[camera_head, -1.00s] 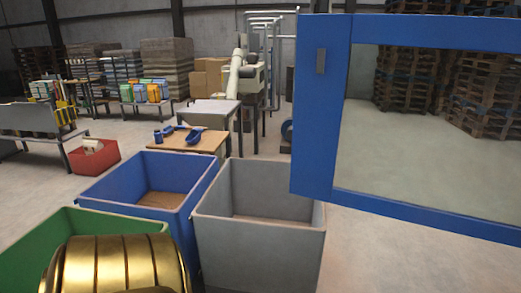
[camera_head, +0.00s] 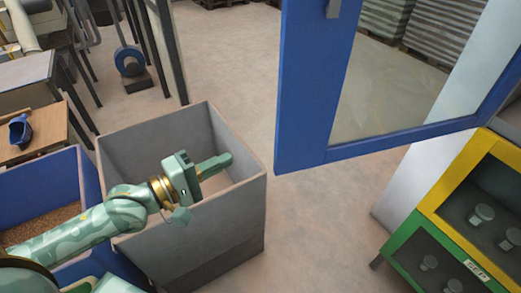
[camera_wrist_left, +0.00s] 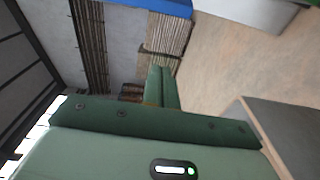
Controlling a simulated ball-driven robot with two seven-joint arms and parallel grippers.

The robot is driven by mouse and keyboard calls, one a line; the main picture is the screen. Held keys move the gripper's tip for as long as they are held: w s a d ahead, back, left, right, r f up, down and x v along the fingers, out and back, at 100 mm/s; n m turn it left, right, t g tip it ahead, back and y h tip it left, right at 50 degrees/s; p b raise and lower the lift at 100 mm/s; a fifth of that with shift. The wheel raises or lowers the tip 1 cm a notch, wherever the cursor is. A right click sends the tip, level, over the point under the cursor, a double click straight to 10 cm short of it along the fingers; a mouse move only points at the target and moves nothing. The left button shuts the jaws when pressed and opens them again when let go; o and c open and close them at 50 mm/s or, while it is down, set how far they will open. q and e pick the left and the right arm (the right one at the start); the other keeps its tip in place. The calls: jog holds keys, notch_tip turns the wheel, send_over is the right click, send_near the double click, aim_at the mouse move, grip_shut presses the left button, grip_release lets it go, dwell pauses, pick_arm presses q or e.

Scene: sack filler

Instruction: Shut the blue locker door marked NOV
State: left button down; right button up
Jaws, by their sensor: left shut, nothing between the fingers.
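The blue door (camera_head: 312,95), a blue frame around a clear window with a small grey handle (camera_head: 333,8), stands open in the head view, its top cut off. No NOV mark is readable on it. Its lower edge hangs in front of the locker (camera_head: 440,200). My left gripper (camera_head: 222,162) is shut and empty, over the grey bin, to the left of the door and apart from it. The shut fingers (camera_wrist_left: 161,86) also show in the left wrist view, with a blue strip at the top edge that I cannot identify surely. My right gripper is out of view.
The grey bin (camera_head: 240,222) stands below my left gripper, beside a blue bin (camera_head: 75,175). Yellow (camera_head: 452,178) and green (camera_head: 412,232) locker doors with windows are at the right; the green one reads SEP. Bare floor lies between bin and locker.

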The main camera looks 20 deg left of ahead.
pick_arm(q)
jog(key=w+d, duration=0.4)
jog(key=d, duration=0.4)
jog(key=shift+w+d+r, duration=0.3)
jog(key=shift+w+r, duration=0.05)
jog(key=shift+r, duration=0.1)
jog(key=shift+s, duration=0.1)
